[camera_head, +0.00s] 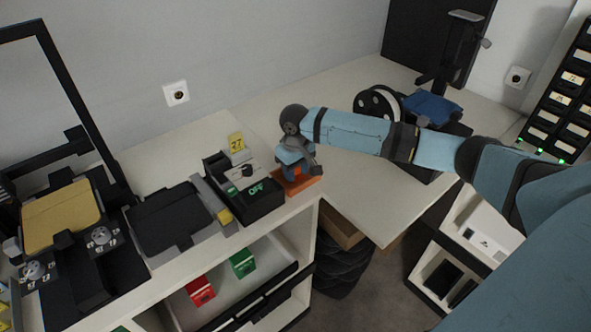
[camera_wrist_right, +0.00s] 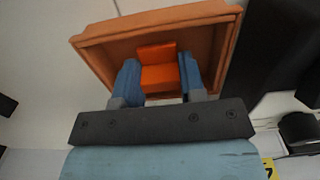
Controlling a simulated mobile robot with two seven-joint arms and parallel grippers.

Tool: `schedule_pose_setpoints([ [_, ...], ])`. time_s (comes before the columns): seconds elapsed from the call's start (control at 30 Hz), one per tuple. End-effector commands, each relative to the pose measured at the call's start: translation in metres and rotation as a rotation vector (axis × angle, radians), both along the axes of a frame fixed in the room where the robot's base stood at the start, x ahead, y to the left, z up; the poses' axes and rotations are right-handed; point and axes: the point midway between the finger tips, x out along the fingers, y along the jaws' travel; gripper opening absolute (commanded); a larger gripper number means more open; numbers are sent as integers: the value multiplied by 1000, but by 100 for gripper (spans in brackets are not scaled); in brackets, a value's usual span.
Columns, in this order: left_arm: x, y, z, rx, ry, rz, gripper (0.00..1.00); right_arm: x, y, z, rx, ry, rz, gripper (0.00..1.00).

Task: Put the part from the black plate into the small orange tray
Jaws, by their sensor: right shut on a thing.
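The small orange tray (camera_head: 305,184) stands near the corner of the white bench. It also shows in the right wrist view (camera_wrist_right: 222,28). My right gripper (camera_head: 294,172) is over the tray, pointing down. In the right wrist view its blue fingers (camera_wrist_right: 158,78) are shut on an orange part (camera_wrist_right: 158,70), which is at or inside the tray; I cannot tell whether it touches the tray floor. The black plate (camera_head: 167,218) may be the dark flat one on the bench to the left; no part shows on it. My left gripper is not in view.
A black box with a green OFF label (camera_head: 257,188) and a yellow 27 tag (camera_head: 237,143) stand close left of the tray. A machine with a gold plate (camera_head: 60,215) is farther left. Red (camera_head: 201,290) and green (camera_head: 243,262) boxes lie on the shelf below.

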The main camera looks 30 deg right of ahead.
Motion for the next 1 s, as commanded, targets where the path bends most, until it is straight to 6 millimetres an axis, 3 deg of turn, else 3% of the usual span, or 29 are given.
schedule_pose_setpoints([
  [0.17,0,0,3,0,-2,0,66,0,0,-2,0,1,0,16],
  [0.2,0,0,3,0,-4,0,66,0,0,-2,0,0,-1,44],
  [0.3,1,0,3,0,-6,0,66,0,0,-2,0,0,0,63],
  [0.67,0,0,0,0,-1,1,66,1,0,5,1,-2,0,63],
  [1.0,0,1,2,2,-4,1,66,1,1,72,1,-3,0,63],
])
